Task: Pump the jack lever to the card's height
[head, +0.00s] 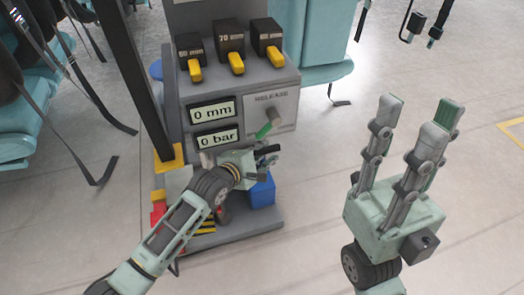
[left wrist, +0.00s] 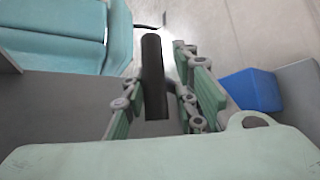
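The jack console (head: 285,85) stands at centre in the head view. Its upper display (head: 212,112) reads 0 mm and its lower display (head: 217,139) reads 0 bar. My left gripper (head: 268,155) is low in front of the console. In the left wrist view a black bar (left wrist: 154,80), apparently the lever's handle, lies between its fingers (left wrist: 160,100); whether both touch it is unclear. My right gripper (head: 418,115) is open and empty at right. I cannot make out a card.
Black blocks with yellow tabs, one marked 70 (head: 229,38), line the console top. A dark post (head: 135,75) rises at its left. A blue block (head: 262,191) is on its base.

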